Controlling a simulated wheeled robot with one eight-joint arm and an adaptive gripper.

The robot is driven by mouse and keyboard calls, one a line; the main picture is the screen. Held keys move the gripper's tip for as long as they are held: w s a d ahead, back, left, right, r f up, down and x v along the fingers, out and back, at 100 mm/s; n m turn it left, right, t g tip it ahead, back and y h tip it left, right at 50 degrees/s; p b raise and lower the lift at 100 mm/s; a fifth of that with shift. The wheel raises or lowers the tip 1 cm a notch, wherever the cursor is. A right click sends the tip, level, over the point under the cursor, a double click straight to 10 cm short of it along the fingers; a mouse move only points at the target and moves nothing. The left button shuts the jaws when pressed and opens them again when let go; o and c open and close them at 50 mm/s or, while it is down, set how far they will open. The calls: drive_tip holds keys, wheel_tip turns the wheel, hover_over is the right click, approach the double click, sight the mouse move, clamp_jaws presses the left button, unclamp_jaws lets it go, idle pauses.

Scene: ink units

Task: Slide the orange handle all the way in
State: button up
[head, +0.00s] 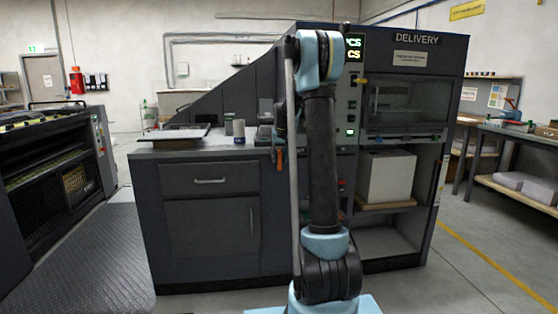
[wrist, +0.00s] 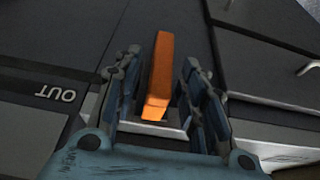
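The orange handle (wrist: 159,78) stands up between the two fingers of my gripper (wrist: 161,68) in the wrist view. The fingers are apart, one on each side of the handle, with gaps visible between them and it. The handle's near end sits over a light metal plate with a dark slot (wrist: 150,128). The word OUT is printed on the dark panel to its left. In the head view the handle (head: 279,161) shows as a small orange strip at the front of the cabinet, below my gripper (head: 281,138), partly hidden by my arm.
The dark cabinet (head: 205,222) has a drawer and door in front. A grey can (head: 239,128) and a tray (head: 180,132) stand on its top. The delivery unit (head: 407,90) is at the right, with a white box (head: 386,176) below.

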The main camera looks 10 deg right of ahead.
drive_tip(key=shift+w+f, duration=0.15)
drive_tip(key=shift+f, duration=0.15)
drive_tip(key=shift+c, duration=0.3)
clamp_jaws()
